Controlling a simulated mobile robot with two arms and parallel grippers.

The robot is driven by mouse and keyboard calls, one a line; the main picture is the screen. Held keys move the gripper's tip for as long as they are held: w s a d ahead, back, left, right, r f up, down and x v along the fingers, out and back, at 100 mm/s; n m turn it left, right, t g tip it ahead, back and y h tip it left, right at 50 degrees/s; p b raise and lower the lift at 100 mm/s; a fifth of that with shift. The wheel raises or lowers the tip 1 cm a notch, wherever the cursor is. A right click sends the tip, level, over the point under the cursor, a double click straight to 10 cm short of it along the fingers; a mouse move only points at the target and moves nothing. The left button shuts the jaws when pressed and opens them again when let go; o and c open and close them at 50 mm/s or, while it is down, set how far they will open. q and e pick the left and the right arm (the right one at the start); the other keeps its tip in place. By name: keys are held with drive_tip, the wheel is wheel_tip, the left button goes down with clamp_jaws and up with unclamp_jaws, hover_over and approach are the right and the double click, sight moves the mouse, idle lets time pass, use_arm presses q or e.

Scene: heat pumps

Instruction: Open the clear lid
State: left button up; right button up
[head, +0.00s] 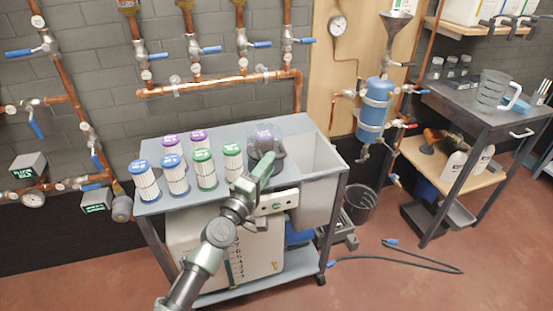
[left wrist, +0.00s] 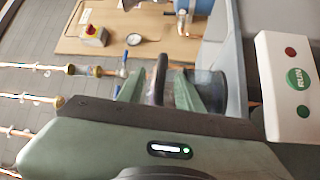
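The clear lid (head: 276,134) is a see-through round cover on the right part of the grey cart, with a purple-topped piece visible through it. It shows in the left wrist view as a clear rounded wall (left wrist: 208,90). My left gripper (head: 268,163) is at the near side of the lid. In the left wrist view its two green fingers (left wrist: 158,92) stand apart, with a dark upright bar, apparently the lid's handle (left wrist: 161,75), between them. A gap shows beside the bar; whether a finger touches it is unclear. My right gripper is out of view.
Several filter cartridges (head: 177,176) with blue, purple and green caps stand left of the lid on the cart (head: 142,208). A white box with a green RUN button (left wrist: 297,78) is on the cart's front. A basin (head: 318,170) is at right.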

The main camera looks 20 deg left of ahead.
sight(266, 143)
use_arm(q)
drive_tip(key=shift+x, duration=1.85)
drive_tip(key=shift+d, duration=0.1)
clamp_jaws()
drive_tip(key=shift+r, duration=0.1)
